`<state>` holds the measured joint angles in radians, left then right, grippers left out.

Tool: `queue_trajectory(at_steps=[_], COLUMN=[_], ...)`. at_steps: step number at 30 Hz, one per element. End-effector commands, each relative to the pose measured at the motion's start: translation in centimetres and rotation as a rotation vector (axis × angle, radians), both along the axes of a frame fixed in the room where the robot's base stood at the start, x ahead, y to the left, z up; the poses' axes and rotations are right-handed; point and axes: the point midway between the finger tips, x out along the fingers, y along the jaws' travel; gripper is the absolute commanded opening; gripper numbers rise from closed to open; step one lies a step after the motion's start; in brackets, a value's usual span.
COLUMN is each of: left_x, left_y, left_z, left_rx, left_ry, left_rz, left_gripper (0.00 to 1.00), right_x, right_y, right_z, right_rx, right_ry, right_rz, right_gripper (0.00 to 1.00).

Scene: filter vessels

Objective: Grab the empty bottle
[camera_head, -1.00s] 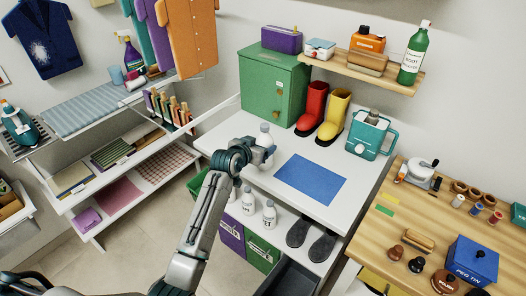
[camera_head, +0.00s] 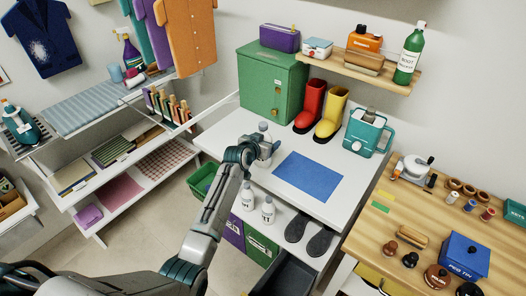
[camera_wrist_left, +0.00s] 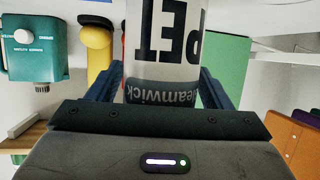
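A whitish bottle (camera_head: 264,128) stands upright near the left end of the white table (camera_head: 222,137). In the left wrist view the bottle (camera_wrist_left: 165,30) is large and upside down, with a "PET" label and a dark band of smaller lettering. My left gripper (camera_head: 265,150) is at the bottle. In the wrist view its two dark blue fingers lie on either side of the bottle, close to its edges. I cannot tell whether they press on it. Part of the bottle is hidden by the gripper. My right gripper is not in view.
A blue mat (camera_head: 308,177) lies right of the bottle. Two white bottles (camera_head: 248,197) (camera_head: 268,210) stand on the lower shelf.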

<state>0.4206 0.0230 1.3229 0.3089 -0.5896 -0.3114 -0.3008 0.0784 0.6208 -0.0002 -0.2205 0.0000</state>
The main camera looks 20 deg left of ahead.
Motion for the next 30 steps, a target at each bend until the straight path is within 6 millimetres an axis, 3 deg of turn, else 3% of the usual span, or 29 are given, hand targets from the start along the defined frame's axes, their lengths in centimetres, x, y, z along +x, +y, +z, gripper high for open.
queue_trajectory(at_steps=[1, 6, 17, 25, 30], left_x=[0.0, 0.0, 0.0, 0.0, -4.0], left_y=[0.0, 0.0, 0.0, 0.0, 0.5], left_z=[0.0, 0.0, 0.3, 3.6, 3.4], left_rx=[0.0, 0.0, 0.0, 0.001, 0.002], left_ry=[0.0, 0.0, -0.001, -0.006, 0.0], left_rz=[0.0, 0.0, 0.0, 0.0, 0.0], left_gripper=[0.63, 0.32, 0.32, 0.32, 0.32], right_x=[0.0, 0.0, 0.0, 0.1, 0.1], right_y=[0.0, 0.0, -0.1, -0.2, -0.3], right_z=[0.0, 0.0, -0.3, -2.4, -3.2], right_rx=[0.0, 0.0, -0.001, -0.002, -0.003], right_ry=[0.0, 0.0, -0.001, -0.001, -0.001], right_rz=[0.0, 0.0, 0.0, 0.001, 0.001], right_gripper=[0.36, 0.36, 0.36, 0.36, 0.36])
